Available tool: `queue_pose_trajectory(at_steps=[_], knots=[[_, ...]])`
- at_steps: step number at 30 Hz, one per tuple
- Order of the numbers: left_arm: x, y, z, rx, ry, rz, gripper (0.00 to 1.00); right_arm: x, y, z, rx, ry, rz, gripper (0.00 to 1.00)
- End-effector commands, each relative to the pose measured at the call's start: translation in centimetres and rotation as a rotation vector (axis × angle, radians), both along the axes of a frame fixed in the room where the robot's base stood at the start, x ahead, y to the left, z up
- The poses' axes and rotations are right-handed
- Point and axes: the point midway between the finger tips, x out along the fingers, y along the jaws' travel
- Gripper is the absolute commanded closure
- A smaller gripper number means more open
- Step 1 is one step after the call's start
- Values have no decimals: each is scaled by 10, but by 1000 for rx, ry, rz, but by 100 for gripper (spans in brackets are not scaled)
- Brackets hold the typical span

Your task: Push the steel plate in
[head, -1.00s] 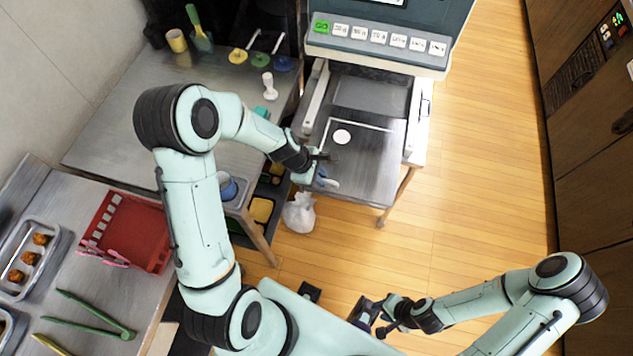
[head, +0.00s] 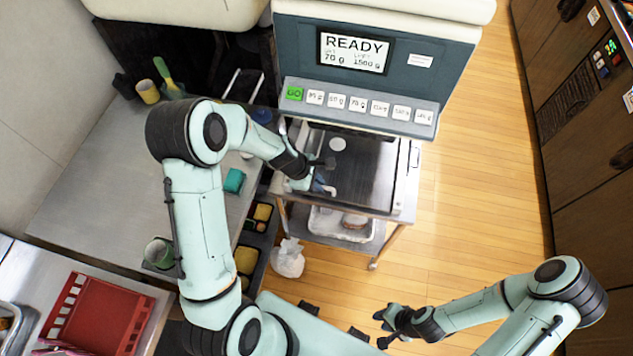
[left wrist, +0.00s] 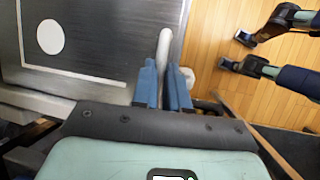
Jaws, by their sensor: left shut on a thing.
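The steel plate (head: 355,185) is a grey metal sheet with a white disc mark (head: 338,143), lying partly under the front of the machine (head: 375,75). In the left wrist view the plate (left wrist: 95,50) fills the upper left, beside a pale rounded handle bar (left wrist: 164,45). My left gripper (head: 325,180) is at the plate's front left corner. In the left wrist view its blue fingers (left wrist: 162,85) are shut on the handle bar. My right gripper (head: 384,328) is empty and apart from the plate, over the floor, with its fingers spread.
The machine's screen reads READY, above a row of buttons (head: 358,105). A white tray (head: 340,224) stands on the shelf below the plate. A white bag (head: 288,258) sits on the floor. The floor at right is clear.

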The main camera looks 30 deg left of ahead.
Motion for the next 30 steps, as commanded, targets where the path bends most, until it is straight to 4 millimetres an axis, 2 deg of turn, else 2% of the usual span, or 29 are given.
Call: queue_pose_trajectory(at_steps=[8, 9, 11, 22, 26, 30], knots=[[5, 2, 2, 7, -14, 5, 100, 0, 0, 0, 0, 0, 0, 71], [5, 2, 2, 8, -14, 5, 77, 0, 0, 0, 0, 0, 0, 71], [5, 2, 2, 8, -14, 5, 61, 0, 0, 0, 0, 0, 0, 71], [2, 3, 6, 5, -9, 3, 61, 1, 0, 1, 0, -1, 1, 71], [-1, 9, 24, 5, -13, 5, 61, 5, 0, 6, 0, -7, 0, 71], [-8, 19, 54, 5, -16, 4, 61, 14, 0, 15, 0, -16, 0, 71]])
